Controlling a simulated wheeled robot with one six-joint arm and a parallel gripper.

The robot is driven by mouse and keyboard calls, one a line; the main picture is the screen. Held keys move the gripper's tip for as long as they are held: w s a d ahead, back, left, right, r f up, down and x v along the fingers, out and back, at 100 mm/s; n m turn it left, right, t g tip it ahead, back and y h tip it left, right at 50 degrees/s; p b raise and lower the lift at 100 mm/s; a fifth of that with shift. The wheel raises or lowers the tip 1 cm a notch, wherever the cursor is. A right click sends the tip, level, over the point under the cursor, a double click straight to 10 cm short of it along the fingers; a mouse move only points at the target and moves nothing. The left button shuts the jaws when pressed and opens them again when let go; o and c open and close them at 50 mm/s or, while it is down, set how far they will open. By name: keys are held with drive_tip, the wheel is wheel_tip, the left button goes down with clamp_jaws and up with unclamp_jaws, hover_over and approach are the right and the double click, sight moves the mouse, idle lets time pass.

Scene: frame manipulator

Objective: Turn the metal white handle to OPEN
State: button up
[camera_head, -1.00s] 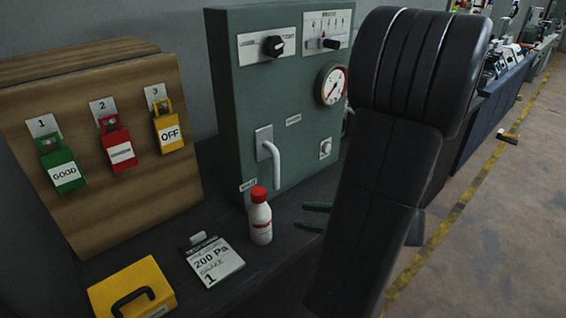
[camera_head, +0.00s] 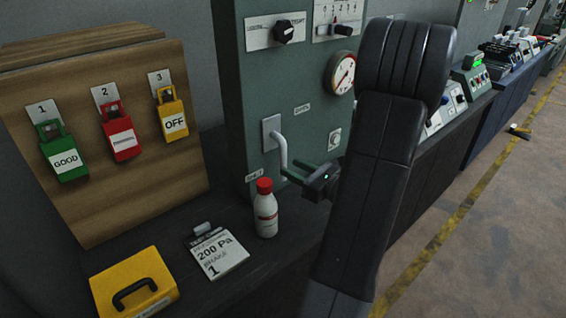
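The white metal handle (camera_head: 283,150) is mounted on a plate on the front of the green-grey cabinet (camera_head: 245,85). Its bar bends out and hangs down. My gripper (camera_head: 291,174) is at the handle's lower end, with its dark green fingers reaching left to it. Whether the fingers are around the bar or only beside it, and how far apart they are, I cannot tell. One small label (camera_head: 302,109) is up and right of the handle and another (camera_head: 254,175) is below left; both are too small to read surely.
A white bottle with a red cap (camera_head: 265,210) stands just below the gripper. A clipboard (camera_head: 218,252) and a yellow case (camera_head: 133,285) lie to the left. A wooden board (camera_head: 60,215) with coloured padlocks stands at far left. A gauge (camera_head: 341,74) is above right.

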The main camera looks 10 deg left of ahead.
sight(286, 166)
drive_tip(key=shift+x, duration=2.25)
clamp_jaws()
